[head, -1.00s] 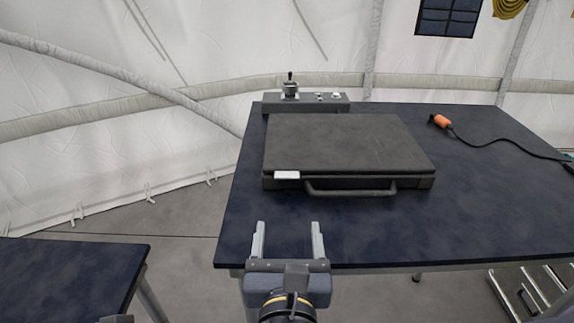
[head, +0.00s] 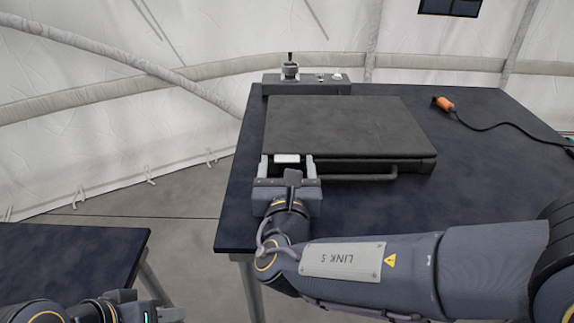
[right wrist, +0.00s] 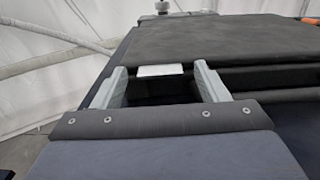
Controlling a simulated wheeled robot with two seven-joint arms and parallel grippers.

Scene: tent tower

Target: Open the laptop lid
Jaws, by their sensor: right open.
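The laptop (head: 345,125) is a dark grey case with its lid down flat, lying on the dark blue table. It also shows in the right wrist view (right wrist: 200,38). A white tab (head: 287,158) sits at the left of its front edge, with a bar handle (head: 360,177) to the right. My right gripper (head: 287,162) is open at the front left corner, its fingers on either side of the white tab (right wrist: 160,70). I cannot tell whether they touch the case. My left gripper (head: 140,304) is partly in view at the bottom left; its jaws are unclear.
A grey control box (head: 305,84) with a small joystick stands behind the laptop. An orange-ended cable (head: 445,104) lies on the table's right (head: 490,150). Another dark table (head: 60,260) stands at the left, with a floor gap between. My right forearm crosses the front.

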